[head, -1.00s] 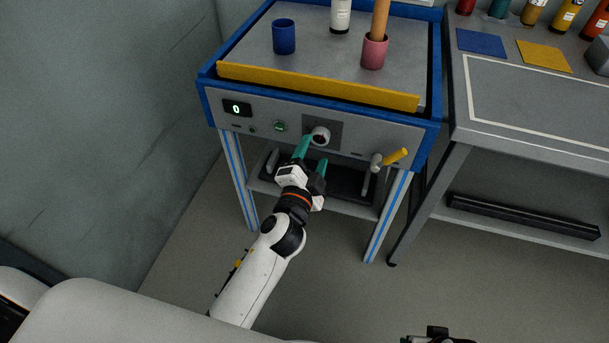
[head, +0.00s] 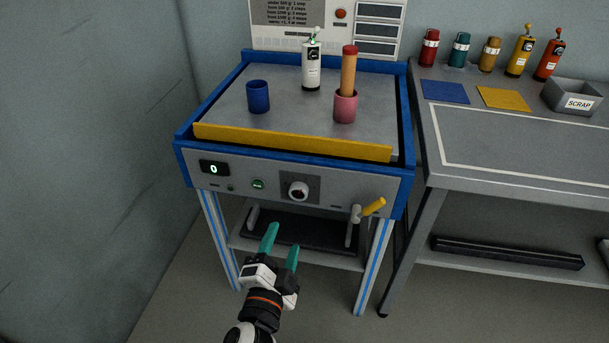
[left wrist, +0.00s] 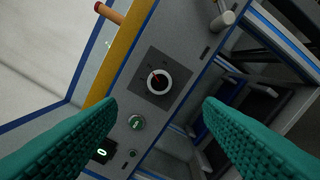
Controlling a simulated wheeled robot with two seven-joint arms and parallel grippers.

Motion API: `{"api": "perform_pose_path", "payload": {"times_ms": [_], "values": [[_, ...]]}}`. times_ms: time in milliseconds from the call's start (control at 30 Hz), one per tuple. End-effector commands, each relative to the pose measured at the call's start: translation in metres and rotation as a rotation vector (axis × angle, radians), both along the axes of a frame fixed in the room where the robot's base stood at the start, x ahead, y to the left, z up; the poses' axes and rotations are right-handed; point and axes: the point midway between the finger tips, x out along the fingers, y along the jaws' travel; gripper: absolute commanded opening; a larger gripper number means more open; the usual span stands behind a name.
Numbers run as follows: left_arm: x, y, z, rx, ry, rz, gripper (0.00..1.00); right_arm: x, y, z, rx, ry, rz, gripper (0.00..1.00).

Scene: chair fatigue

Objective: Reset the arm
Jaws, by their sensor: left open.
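My left gripper (head: 281,247) is open and empty, with teal fingers. In the head view it is below the front panel of the blue-framed machine (head: 230,143). The panel carries a round white knob (head: 298,190), a green-lit button (head: 258,184) and a small display (head: 214,168) reading 0. A yellow-handled lever (head: 372,207) is at the panel's right end. In the left wrist view the knob (left wrist: 158,83) lies ahead, beyond and between the fingers, not touched. My right gripper does not show.
A yellow bar (head: 290,142) runs along the machine's front edge. On its top stand a blue cup (head: 258,97), a white bottle (head: 311,65) and a pink cup (head: 345,107) holding an orange cylinder (head: 348,72). A grey bench (head: 520,160) with bottles and a scrap bin (head: 572,97) stands at right.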

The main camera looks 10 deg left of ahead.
Motion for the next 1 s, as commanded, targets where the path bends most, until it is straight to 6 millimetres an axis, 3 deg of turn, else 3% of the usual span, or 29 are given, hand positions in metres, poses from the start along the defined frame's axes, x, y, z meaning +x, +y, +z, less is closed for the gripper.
{"api": "perform_pose_path", "payload": {"times_ms": [167, 267, 333, 500, 600, 900, 1000], "values": [[-0.001, 0.006, -0.007, -0.026, 0.03, 0.019, 0.61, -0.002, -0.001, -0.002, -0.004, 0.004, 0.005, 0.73], [-0.007, 0.026, -0.033, -0.122, 0.142, 0.087, 0.61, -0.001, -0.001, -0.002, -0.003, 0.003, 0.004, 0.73], [-0.018, 0.045, -0.065, -0.227, 0.277, 0.163, 0.61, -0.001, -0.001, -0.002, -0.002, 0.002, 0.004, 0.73], [-0.062, 0.074, -0.137, -0.466, 0.626, 0.333, 0.61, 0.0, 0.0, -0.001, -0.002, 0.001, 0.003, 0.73], [-0.088, 0.079, -0.164, -0.559, 0.792, 0.4, 0.61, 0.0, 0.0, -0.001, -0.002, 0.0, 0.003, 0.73], [-0.168, 0.076, -0.209, -0.735, 1.222, 0.538, 0.61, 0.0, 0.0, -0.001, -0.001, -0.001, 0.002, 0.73], [-0.168, 0.075, -0.217, -0.736, 1.24, 0.544, 0.61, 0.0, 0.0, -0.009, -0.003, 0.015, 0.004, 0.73]]}}
